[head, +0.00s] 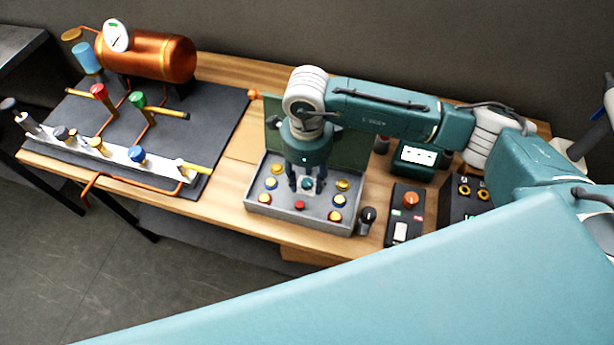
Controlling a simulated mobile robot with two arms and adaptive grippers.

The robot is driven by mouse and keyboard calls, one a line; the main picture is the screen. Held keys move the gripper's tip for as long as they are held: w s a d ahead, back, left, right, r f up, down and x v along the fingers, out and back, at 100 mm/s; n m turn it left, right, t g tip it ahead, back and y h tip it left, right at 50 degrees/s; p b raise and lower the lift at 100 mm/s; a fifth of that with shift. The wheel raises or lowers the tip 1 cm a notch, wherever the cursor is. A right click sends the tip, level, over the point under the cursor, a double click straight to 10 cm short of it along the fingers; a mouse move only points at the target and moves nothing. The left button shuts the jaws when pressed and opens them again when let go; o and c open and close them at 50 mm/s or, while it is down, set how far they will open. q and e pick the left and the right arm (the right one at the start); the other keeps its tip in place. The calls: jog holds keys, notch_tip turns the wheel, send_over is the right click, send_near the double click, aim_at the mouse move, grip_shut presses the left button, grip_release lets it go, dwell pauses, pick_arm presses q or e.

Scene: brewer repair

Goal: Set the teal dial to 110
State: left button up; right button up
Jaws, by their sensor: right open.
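The teal dial (307,184) sits in the middle of a grey control box (259,208) on the wooden bench. My right gripper (307,188) points down over it, with its fingers on either side of the dial. The fingers are open; I cannot tell whether they touch it. Any scale or pointer on the dial is too small to read and partly hidden by the fingers. My left gripper is not in view.
Yellow, blue and red knobs (300,206) surround the dial on the box. A dark green panel (352,148) stands behind. A switch box with an orange knob (411,199) is to the right. A copper boiler (160,55) with pipes and valves stands at the left.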

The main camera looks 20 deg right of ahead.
aim_at(307, 183)
notch_tip(307, 183, up, 12)
dwell(0.5)
dwell(0.5)
